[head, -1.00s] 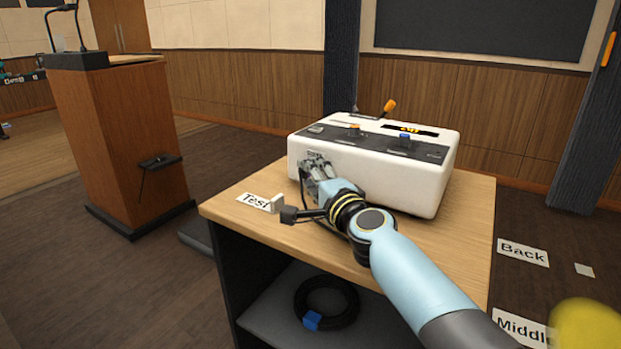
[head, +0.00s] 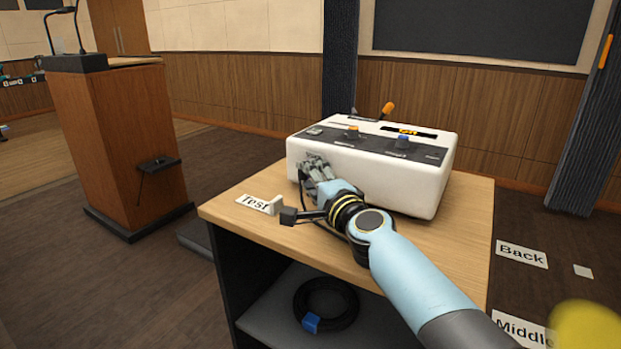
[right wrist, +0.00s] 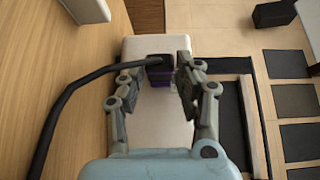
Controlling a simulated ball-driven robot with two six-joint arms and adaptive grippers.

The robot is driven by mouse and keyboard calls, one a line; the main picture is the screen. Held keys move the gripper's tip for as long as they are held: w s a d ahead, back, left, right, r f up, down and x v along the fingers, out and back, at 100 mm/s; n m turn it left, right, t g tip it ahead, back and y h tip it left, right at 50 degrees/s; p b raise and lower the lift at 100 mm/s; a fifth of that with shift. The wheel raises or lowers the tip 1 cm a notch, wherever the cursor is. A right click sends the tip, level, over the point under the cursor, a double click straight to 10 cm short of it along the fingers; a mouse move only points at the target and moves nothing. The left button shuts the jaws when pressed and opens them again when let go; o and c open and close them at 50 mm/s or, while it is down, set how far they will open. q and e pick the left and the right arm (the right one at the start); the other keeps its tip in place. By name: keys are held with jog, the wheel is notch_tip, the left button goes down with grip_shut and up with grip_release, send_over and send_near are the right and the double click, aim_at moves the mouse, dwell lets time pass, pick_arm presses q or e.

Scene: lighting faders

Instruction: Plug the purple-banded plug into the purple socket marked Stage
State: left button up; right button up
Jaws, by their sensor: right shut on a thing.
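The plug (right wrist: 159,66) is black with a purple band, and a black cable leaves it to the left in the right wrist view. My right gripper (right wrist: 157,84) is shut on it, with a finger on either side. In the head view the right gripper (head: 314,164) is at the left part of the front face of the white console (head: 385,185). The fingers hide the plug's tip there, so I cannot tell whether it is seated. The purple socket and its Stage mark are not readable. My left gripper is not in view.
The console stands on a wooden table (head: 465,215). A coiled black cable (head: 326,303) with a blue part lies on the shelf below. A wooden lectern (head: 120,140) stands to the left.

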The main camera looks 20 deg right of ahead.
jog(key=shift+d+r, duration=0.15)
jog(key=shift+r, duration=0.05)
jog(key=o, duration=0.9)
jog(key=shift+w, duration=0.1)
jog(key=shift+c, duration=0.2)
jog(key=o, duration=0.4)
jog(key=shift+d+f, duration=0.1)
jog(key=shift+f, duration=0.05)
jog(key=s, duration=1.2)
jog(key=shift+d, duration=0.25)
